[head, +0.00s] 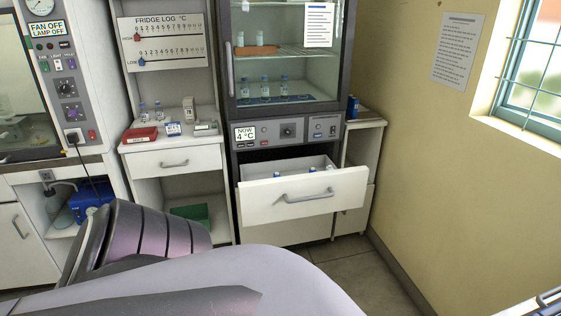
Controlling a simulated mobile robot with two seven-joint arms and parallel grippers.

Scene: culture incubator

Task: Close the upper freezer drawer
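The upper freezer drawer (340,192) is a white-fronted drawer with a grey bar handle (308,196), below the control panel of the glass-door fridge (286,70). It stands pulled out, with several blue-capped items showing inside. A large arm link of mine crosses the bottom of the head view, below and in front of the drawer. Neither gripper's fingertips show, so I cannot see where they are relative to the handle.
A white cabinet (150,162) with a red box (140,134) on top stands left of the fridge. A narrow white cabinet (362,150) stands to its right, near the yellow wall (420,150). The floor (365,272) at right is clear.

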